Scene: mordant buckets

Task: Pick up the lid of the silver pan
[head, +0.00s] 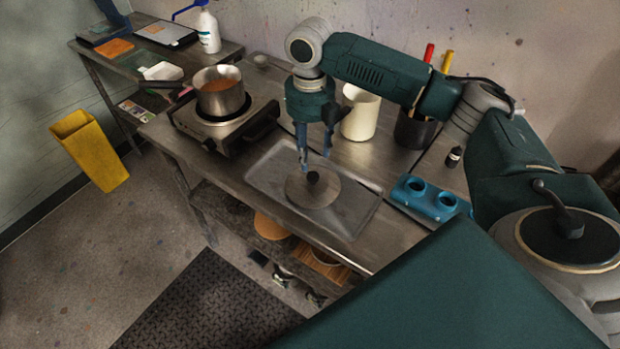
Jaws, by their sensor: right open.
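The silver pan (219,103) stands uncovered on a hot plate, with orange-brown liquid inside and its dark handle pointing left. A round metal lid (322,193) with a dark knob (313,177) lies in a shallow grey tray (356,212) on the steel table. My right gripper (304,160) points down just above the lid, close to its knob. Its jaws are open and empty. I cannot tell whether a finger touches the knob. My left gripper is not in view.
The hot plate (225,128) is at the table's left. A cream container (360,112), a dark pot (412,130) with red and yellow handles, and a small dark bottle (454,157) stand behind. A blue two-hole holder (431,196) is right of the tray. A yellow bin (92,150) stands on the floor.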

